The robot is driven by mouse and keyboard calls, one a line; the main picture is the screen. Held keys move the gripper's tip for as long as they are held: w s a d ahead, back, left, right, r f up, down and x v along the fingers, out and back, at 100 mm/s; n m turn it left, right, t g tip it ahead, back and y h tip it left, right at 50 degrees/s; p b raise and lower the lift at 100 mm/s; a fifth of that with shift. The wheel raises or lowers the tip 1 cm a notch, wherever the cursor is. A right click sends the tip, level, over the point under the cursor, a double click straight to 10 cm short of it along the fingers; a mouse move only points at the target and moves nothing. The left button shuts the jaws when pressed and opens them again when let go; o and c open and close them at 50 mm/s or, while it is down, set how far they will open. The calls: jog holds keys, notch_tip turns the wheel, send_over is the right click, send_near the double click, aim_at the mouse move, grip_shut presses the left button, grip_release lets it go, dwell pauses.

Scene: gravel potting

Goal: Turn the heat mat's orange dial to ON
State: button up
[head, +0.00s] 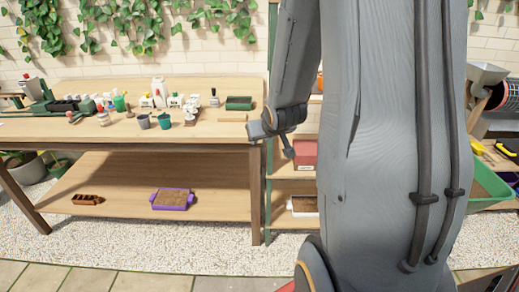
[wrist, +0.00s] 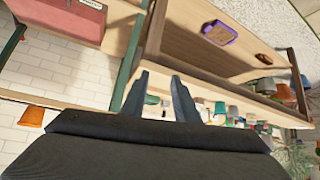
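I cannot make out the heat mat or its orange dial in either view. My gripper (wrist: 158,82) shows two dark fingers standing apart with nothing between them in the wrist view. In the head view my gripper hangs in the air by the right end of the wooden potting table (head: 190,135), and its fingers are too small to read there. My arm hides much of the right of the head view.
Small pots, bottles and a green tray (head: 239,103) stand on the table. A purple tray (head: 172,199) and a brown tray (head: 87,200) lie on its lower shelf. A shelf rack with a red box (head: 305,153) stands at the right. Gravel floor in front is clear.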

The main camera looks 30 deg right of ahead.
jog(key=shift+g+y, duration=0.3)
jog(key=shift+g, duration=0.3)
jog(key=shift+s+a+f, duration=0.2)
jog(key=shift+s+a, duration=0.6)
jog(key=shift+a, duration=0.1)
jog(key=shift+s+a+f, duration=0.2)
jog(key=shift+s+a, duration=0.55)
jog(key=shift+a, duration=0.1)
